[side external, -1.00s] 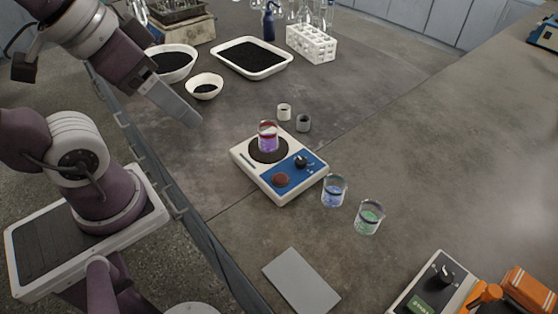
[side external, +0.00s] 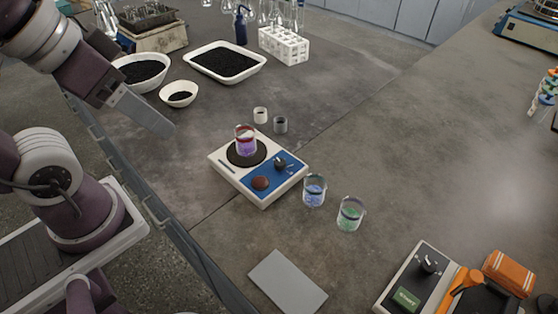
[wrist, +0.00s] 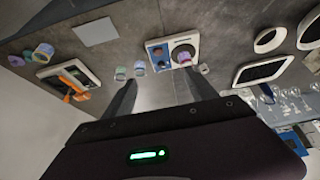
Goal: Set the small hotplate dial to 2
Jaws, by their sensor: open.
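The small hotplate (side external: 229,181) is a white box with a round black plate and a blue panel, at the middle of the side view. Its black dial (side external: 282,162) is on the blue panel, beside a reddish-brown round knob (side external: 260,183). The dial's setting is too small to read. A beaker of purple liquid (side external: 245,146) stands on the plate. My gripper (side external: 172,130) is in the air left of the hotplate, apart from it. In the wrist view my gripper (wrist: 160,78) is open and empty, with the hotplate (wrist: 165,40) beyond the fingertips.
Beakers of blue (side external: 314,192) and green (side external: 350,214) liquid stand right of the hotplate. Two small cups (side external: 280,124) stand behind it. A grey slab (side external: 288,282) lies in front. Another device with a black knob (side external: 412,290) is at front right. A tray of dark grains (side external: 262,62) is behind.

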